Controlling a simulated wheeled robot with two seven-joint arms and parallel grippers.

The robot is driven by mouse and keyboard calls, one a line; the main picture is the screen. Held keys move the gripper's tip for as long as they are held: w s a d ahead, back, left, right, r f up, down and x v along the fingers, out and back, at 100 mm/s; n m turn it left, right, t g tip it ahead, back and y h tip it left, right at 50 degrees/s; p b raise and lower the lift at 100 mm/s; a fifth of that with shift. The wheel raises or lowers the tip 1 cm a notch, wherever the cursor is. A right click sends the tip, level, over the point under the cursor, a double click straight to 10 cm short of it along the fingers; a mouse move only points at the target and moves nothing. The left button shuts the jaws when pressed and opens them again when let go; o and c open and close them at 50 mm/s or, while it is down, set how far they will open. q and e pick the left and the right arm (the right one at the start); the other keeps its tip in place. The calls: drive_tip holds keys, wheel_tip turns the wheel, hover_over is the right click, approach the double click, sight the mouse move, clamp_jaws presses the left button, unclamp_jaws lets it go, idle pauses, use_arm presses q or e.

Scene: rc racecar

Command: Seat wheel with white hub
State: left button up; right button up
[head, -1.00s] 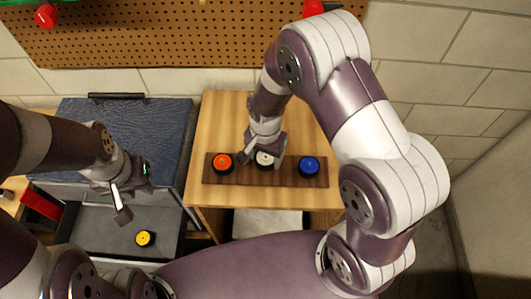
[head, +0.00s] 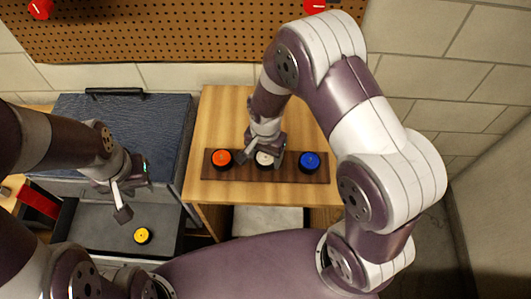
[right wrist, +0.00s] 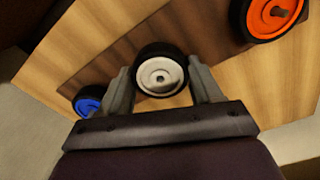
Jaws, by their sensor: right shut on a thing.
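The wheel with a white hub (head: 264,159) is at the middle of a dark wooden board (head: 235,172), between the other two wheels. In the right wrist view the wheel (right wrist: 161,76) lies between the two fingers. My right gripper (head: 262,154) is shut on this wheel; its fingers (right wrist: 163,90) are at the wheel's two sides. Whether the wheel rests on the board or is slightly above it cannot be told. My left gripper (head: 122,203) is over the left side and holds nothing visible; its finger gap is unclear.
An orange-hub wheel (head: 222,159) and a blue-hub wheel (head: 309,161) stand on the board at either side, close to my right gripper. A yellow-hub wheel (head: 143,236) lies in the grey drawer (head: 95,225) at left. A pegboard (head: 170,35) is behind the wooden table (head: 225,108).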

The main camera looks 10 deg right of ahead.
drive_tip(key=shift+f+b, duration=0.35)
drive_tip(key=shift+f, duration=0.25)
drive_tip(key=o, duration=1.1)
drive_tip(key=shift+r, duration=0.15)
wheel_tip(320, 180, up, 12)
drive_tip(key=shift+r+b, duration=0.25)
drive_tip(key=shift+b, duration=0.1)
